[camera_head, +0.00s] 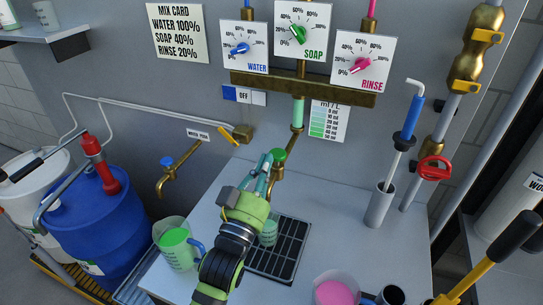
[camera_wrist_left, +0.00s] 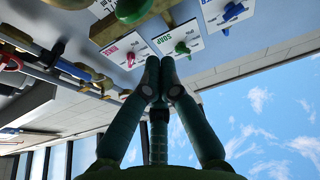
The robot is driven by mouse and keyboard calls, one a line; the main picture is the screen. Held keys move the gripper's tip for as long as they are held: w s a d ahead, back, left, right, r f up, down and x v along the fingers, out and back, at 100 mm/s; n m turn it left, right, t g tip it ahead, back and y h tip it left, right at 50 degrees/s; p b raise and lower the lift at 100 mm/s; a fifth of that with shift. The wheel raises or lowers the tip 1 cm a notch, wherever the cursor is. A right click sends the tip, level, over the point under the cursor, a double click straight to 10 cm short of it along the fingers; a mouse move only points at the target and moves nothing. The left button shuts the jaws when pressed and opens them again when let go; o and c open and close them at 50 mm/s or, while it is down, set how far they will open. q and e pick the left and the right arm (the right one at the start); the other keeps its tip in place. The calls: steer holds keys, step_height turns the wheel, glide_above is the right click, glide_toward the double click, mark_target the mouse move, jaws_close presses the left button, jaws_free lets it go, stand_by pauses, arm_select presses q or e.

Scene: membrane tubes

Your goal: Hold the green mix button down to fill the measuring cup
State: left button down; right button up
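The green mix button (camera_head: 279,155) sits on a brass tap on the grey wall, below a clear tube with pale green in it. My left gripper (camera_head: 268,160) is just left of the button in the head view; I cannot tell whether it touches. In the left wrist view its two fingers (camera_wrist_left: 160,75) are together with nothing seen between them, and a green round part (camera_wrist_left: 131,8) shows beyond them at the top edge. The measuring cup (camera_head: 268,234) stands on the black drain grate (camera_head: 290,251), partly hidden by my left arm. My right gripper is not in view.
WATER (camera_head: 239,48), SOAP (camera_head: 297,33) and RINSE (camera_head: 360,64) dials are above the tap. A green-filled jug (camera_head: 174,249) stands left of my arm; a pink-filled container (camera_head: 335,291) stands at front right. A grey tube holder (camera_head: 379,207) stands right of the grate.

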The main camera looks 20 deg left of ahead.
arm_select(q)
steer(key=b+v, duration=0.1)
steer(key=v, duration=0.3)
steer(key=shift+s+f, duration=0.15)
steer(key=shift+s, duration=0.15)
steer(key=shift+a, duration=0.1)
